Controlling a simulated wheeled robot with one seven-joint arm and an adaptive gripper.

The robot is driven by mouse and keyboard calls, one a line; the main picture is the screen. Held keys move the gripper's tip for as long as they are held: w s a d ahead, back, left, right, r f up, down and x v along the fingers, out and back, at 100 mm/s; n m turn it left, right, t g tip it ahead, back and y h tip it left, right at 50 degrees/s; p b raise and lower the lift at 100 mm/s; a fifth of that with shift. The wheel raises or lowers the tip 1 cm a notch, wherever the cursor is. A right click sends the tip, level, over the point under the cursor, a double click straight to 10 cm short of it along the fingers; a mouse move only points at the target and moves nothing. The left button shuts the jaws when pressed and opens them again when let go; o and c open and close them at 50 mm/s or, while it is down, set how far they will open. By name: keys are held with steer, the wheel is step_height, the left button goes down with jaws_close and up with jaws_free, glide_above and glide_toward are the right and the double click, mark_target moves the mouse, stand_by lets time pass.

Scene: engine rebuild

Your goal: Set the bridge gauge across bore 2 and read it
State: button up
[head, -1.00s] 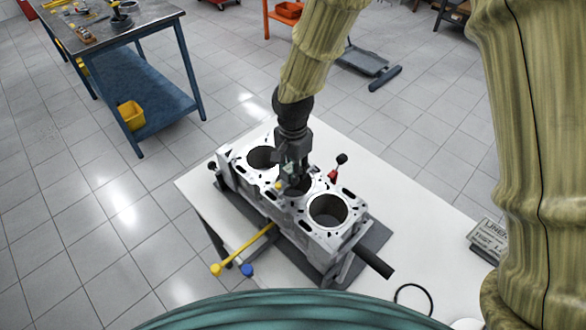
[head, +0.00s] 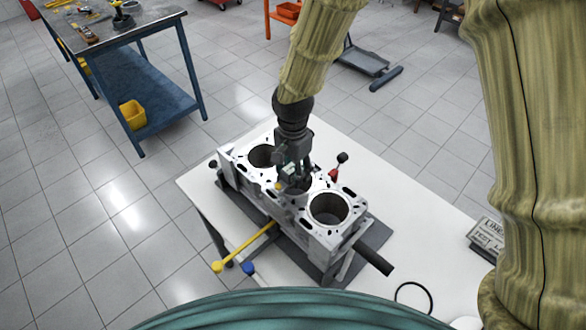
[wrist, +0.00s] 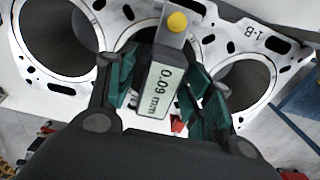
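The engine block (head: 262,192) lies on the white table with three bores in a row. The bridge gauge (wrist: 160,82) sits over the middle bore (wrist: 150,34); its display reads 0.09 mm and a yellow button (wrist: 177,22) is on its end. In the head view the gauge (head: 290,185) is mostly covered by my gripper (head: 296,176). In the wrist view my gripper (wrist: 163,95) has its green-padded fingers spread on either side of the gauge, with a gap showing on the right. Contact on the left is unclear. The gauge's feet are hidden.
The near bore (head: 328,208) and far bore (head: 262,157) are open. A black ring (head: 413,297) and a sign (head: 487,239) are on the right.

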steer(key=shift+r, duration=0.1)
step_height(320, 180, up, 12)
stand_by(0.8)
steer(key=shift+s, duration=0.1)
